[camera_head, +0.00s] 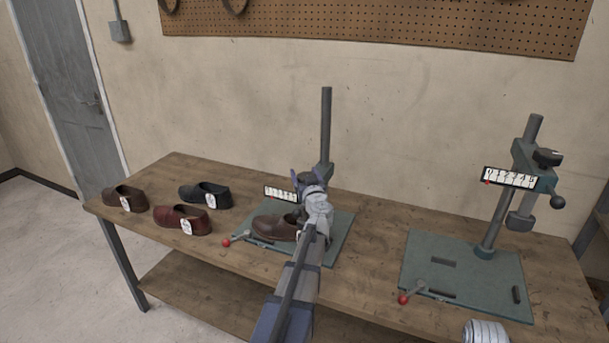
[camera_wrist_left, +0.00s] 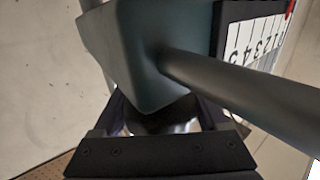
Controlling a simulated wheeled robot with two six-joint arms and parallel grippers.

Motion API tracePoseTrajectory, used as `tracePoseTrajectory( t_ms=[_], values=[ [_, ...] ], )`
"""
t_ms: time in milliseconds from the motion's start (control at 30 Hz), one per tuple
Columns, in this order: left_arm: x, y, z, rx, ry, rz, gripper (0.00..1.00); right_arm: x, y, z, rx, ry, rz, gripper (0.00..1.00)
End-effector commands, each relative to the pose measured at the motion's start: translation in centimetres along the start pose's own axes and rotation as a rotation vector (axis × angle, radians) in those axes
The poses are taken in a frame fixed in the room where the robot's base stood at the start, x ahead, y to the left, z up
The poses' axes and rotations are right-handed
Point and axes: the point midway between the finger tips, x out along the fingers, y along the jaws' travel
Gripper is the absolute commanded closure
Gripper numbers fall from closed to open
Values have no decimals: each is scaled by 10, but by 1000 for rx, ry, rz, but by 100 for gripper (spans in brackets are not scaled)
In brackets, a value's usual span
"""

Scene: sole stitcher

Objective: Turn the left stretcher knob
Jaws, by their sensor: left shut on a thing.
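The left stretcher has a dark upright post (camera_head: 326,130), a green base plate (camera_head: 340,240) and a white number scale (camera_head: 281,194). A brown shoe (camera_head: 275,228) sits on its plate, partly behind my arm. My left gripper (camera_head: 311,184) is at the head of this stretcher and hides the knob in the head view. In the left wrist view, the gripper is shut on a dark round knob (camera_wrist_left: 160,122) below the green head block (camera_wrist_left: 145,50). A dark bar (camera_wrist_left: 235,100) and the scale (camera_wrist_left: 262,40) are beside it.
Several tagged shoes stand at the left on the wooden table (camera_head: 165,165), including a red one (camera_head: 182,218). The right stretcher (camera_head: 465,280) stands apart, with a black knob (camera_head: 547,157). Red-tipped levers (camera_head: 227,242) lie at both plates. Table between the stretchers is clear.

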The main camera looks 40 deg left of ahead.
Motion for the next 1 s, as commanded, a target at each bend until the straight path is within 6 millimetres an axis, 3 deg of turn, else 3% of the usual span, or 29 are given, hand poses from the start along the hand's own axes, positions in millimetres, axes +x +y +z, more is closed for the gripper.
tracePoseTrajectory(
  t_ms=[500, 967, 1000],
  values=[
    [0, -11, 0, 0, 0, -366, 80, 0, 0, 0, 0, 0, 0, 50],
    [-3, -15, 0, 0, 0, -418, 80, 0, 0, 0, 0, 0, 0, 50],
    [-3, -15, 0, 0, 0, -418, 21, 0, 0, 0, 0, 0, 0, 50]
  ],
)
